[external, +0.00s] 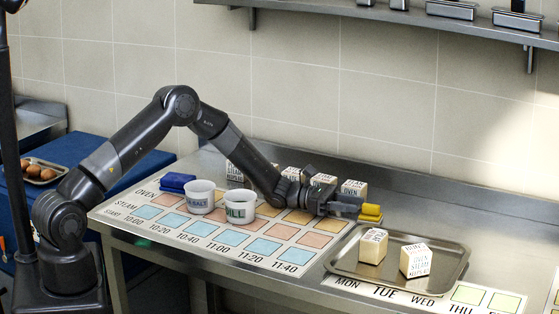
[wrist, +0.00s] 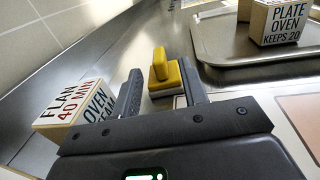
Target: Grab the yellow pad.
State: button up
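The yellow pad (external: 371,213) has a raised grip on top and sits on the metal counter, left of the tray's far edge. In the wrist view the yellow pad (wrist: 166,76) lies between the fingertips of my gripper (wrist: 160,84). The fingers are apart, with a small gap at the pad's left; the right finger is very close to it, and I cannot tell whether they touch. In the external view my gripper (external: 357,211) reaches low and level from the left, its fingertips at the pad. The pad's underside is partly hidden.
A lettered block, "FLAN 40 MIN" (wrist: 75,112), stands close to the left finger. A metal tray (external: 344,267) with two blocks is in front. Two white cups (external: 200,198) (external: 240,208) and a blue pad (external: 176,182) stand left on the chart.

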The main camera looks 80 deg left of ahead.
aim_at(369, 206)
jog(key=shift+x, duration=2.65)
jog(key=shift+c, duration=0.2)
grip_shut()
